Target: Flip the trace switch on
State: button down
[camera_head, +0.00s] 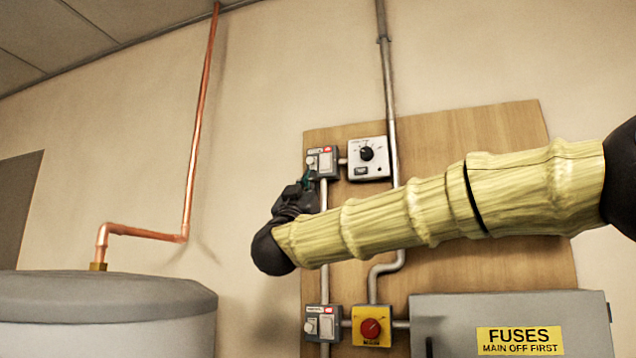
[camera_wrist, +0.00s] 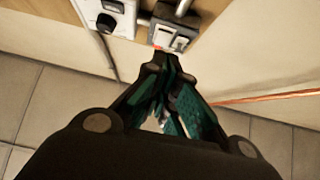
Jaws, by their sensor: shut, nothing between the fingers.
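A grey switch box (camera_head: 322,160) with a red label sits at the upper left of the wooden board. It also shows in the wrist view (camera_wrist: 172,36), just beyond my fingertips. A similar grey switch box (camera_head: 322,324) sits lower on the board. Their lettering is too small to read, so I cannot tell which is the trace switch. My gripper (camera_head: 308,178) is shut and empty at the lower left edge of the upper box. In the wrist view its fingertips (camera_wrist: 166,66) meet close in front of that box; I cannot tell whether they touch it. They hide part of its lower edge.
A dial box (camera_head: 367,158) is right of the upper switch box. A red rotary switch on a yellow plate (camera_head: 371,326) and a grey fuse box (camera_head: 450,312) are below my arm. Metal conduit (camera_head: 391,110) runs up the board. A grey tank (camera_head: 110,300) with copper pipe stands left.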

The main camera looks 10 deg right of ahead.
jog(key=shift+b+v, duration=0.3)
jog(key=shift+v, duration=0.95)
jog(key=shift+s+d+r, duration=0.15)
jog(key=shift+s+d, duration=0.05)
jog(key=shift+s, duration=0.05)
jog(key=shift+w+d, duration=0.1)
